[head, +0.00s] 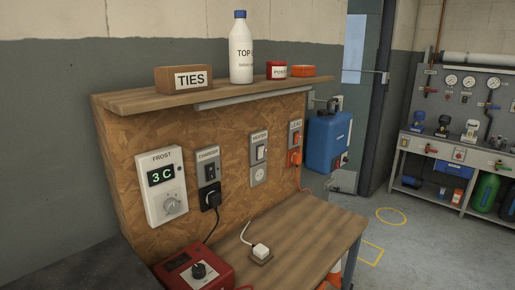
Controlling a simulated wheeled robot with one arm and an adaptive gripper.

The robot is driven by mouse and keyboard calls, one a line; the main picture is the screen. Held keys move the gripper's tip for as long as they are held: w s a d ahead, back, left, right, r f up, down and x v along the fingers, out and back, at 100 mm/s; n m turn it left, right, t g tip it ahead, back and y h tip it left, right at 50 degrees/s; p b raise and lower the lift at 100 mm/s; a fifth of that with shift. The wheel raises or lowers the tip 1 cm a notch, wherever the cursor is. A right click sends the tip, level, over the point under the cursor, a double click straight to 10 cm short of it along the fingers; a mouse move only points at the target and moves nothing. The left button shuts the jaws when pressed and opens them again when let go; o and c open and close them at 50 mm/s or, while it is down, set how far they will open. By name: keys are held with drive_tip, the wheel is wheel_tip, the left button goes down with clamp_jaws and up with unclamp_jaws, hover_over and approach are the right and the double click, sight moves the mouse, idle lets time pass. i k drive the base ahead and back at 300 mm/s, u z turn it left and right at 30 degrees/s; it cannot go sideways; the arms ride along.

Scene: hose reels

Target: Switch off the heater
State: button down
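The panel labelled HEATER (259,140) is on the upright chipboard back of the bench. Its light rocker switch (260,153) sits under the label; I cannot tell which way it is pressed. The grey socket (258,175) just below it has no plug in it. A white plug (260,250) with a white cord lies on the bench top below. My gripper is not in view.
Left of the heater panel are the CHARGER switch (210,171) with a black plug (210,196) below, and a FROST thermostat (162,186) reading 3 C. Right is the LEAD switch (295,138) with an orange plug (294,158). A red box (195,272) stands in front; a shelf (215,94) overhangs.

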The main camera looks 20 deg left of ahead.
sight(260, 150)
drive_tip(key=u, duration=0.75)
drive_tip(key=i, duration=0.85)
drive_tip(key=u, duration=0.95)
